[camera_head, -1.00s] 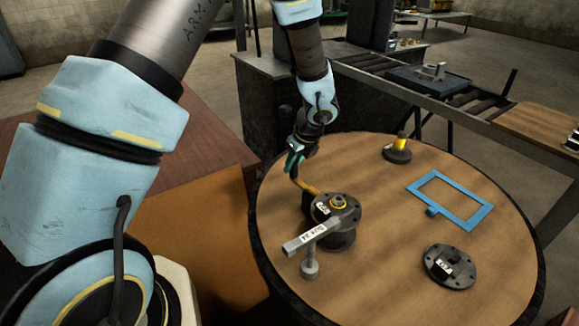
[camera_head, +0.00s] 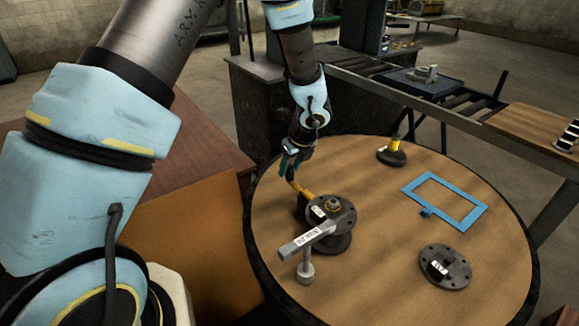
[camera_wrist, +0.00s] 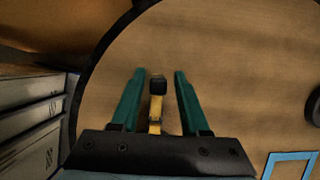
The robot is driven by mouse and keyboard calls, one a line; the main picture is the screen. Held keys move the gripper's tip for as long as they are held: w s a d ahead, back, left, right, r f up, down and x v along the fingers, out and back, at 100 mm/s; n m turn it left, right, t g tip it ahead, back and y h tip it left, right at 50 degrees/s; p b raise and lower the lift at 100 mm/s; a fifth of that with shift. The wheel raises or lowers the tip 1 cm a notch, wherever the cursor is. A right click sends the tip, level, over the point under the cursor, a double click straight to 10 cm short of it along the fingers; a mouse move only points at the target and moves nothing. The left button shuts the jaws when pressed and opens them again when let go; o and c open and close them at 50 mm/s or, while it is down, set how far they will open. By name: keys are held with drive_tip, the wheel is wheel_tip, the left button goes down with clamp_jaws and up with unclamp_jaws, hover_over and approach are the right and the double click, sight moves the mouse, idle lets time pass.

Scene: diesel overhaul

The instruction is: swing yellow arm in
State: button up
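The yellow arm (camera_head: 306,191) sticks out to the upper left from a dark round hub fixture (camera_head: 342,213) on the round table; its outer end is dark. A grey bar with a label (camera_head: 308,240) extends from the same fixture toward the lower left. My gripper (camera_head: 289,164) is at the outer end of the yellow arm. In the wrist view my gripper (camera_wrist: 160,88) has its two teal fingers apart, with the yellow arm (camera_wrist: 156,108) and its black tip (camera_wrist: 158,85) between them. A gap shows on each side.
The round wooden table (camera_head: 385,270) also holds a blue rectangular frame (camera_head: 478,216), a dark flanged disc (camera_head: 445,268) and a dark base with a yellow post (camera_head: 392,155). A brown cabinet (camera_head: 195,230) stands left of the table. A roller conveyor (camera_head: 365,68) runs behind.

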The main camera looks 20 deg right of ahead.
sight(298, 187)
drive_tip(key=shift+o, duration=0.5)
drive_tip(key=shift+r, duration=0.1)
drive_tip(key=v, duration=1)
drive_tip(key=shift+s+r+b, duration=0.2)
drive_tip(key=shift+r+b, duration=0.1)
drive_tip(key=shift+b, duration=0.05)
drive_tip(key=s+a+r+n+g, duration=0.1)
drive_tip(key=a+r+n, duration=0.1)
drive_tip(key=a+n, duration=1.4)
drive_tip(key=s+a+r+n+g+h, duration=0.1)
drive_tip(key=s+a+r+n, duration=0.1)
drive_tip(key=a+n, duration=1.5)
drive_tip(key=shift+a+g, duration=0.4)
drive_tip(key=shift+a, duration=0.7)
